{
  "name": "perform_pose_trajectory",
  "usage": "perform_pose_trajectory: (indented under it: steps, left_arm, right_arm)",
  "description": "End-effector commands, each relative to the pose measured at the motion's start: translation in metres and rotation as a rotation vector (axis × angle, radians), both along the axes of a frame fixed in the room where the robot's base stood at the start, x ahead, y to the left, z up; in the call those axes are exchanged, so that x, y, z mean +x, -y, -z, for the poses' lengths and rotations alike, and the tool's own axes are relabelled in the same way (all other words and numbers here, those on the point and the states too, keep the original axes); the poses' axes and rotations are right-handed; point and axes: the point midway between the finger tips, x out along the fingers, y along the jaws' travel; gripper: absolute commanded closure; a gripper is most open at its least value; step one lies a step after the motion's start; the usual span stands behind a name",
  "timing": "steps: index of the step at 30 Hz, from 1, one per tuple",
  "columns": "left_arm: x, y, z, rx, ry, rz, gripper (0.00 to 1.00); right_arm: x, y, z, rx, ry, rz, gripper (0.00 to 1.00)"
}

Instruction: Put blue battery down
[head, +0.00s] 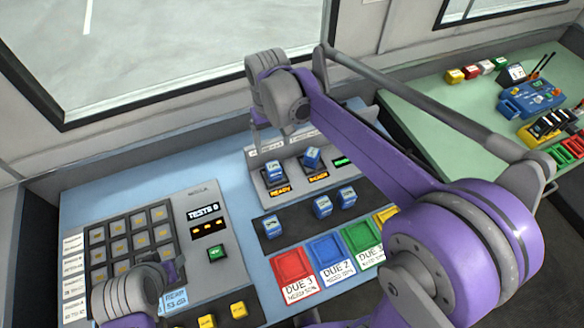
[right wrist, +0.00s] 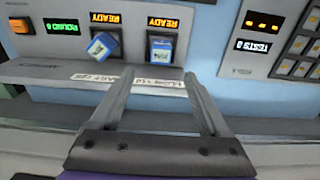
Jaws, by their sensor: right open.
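Several blue batteries are in view. One (head: 272,170) stands in the left slot of the grey charger panel (head: 258,159); it also shows in the right wrist view (right wrist: 160,49). A second (head: 312,158) sits tilted at the middle slot and shows in the right wrist view (right wrist: 103,46). Three more, one of them at the left (head: 271,227), are on the dark strip (head: 296,221). My right gripper (right wrist: 165,77) is open and empty in front of the charger, apart from the batteries. My left gripper (head: 173,271) is over the keypad panel; its jaws are unclear.
Red, blue, green and yellow trays, the first being the red one (head: 292,267), lie in front of the strip. A keypad panel (head: 217,203) stands at the left. A green table (head: 425,92) with coloured blocks and devices is at the right. My right arm crosses above the console.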

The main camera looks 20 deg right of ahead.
Motion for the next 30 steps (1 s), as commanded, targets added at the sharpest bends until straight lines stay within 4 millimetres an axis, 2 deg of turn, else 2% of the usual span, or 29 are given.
perform_pose_trajectory:
  steps: [7,12,15,18,21,30]
  left_arm:
    - [0.0,0.0,0.0,0.0,0.0,0.0,0.5]
    - [0.0,0.0,0.0,0.0,0.0,0.0,0.5]
    - [0.0,0.0,0.0,0.0,0.0,0.0,0.5]
    - [0.0,0.0,0.0,0.0,0.0,0.0,0.5]
    - [0.0,0.0,0.0,0.0,0.0,0.0,0.5]
    - [0.0,0.0,0.0,0.0,0.0,0.0,0.5]
  right_arm:
    - [-0.079,0.022,0.001,0.01,0.168,0.015,0.21]
    - [-0.137,0.035,0.022,0.01,0.304,0.023,0.21]
    - [-0.163,0.039,0.036,0.01,0.369,0.028,0.21]
    - [-0.18,0.042,0.049,0.007,0.416,0.031,0.21]
    - [-0.189,0.044,0.056,0.006,0.443,0.032,0.21]
    - [-0.192,0.044,0.059,0.005,0.454,0.032,0.21]
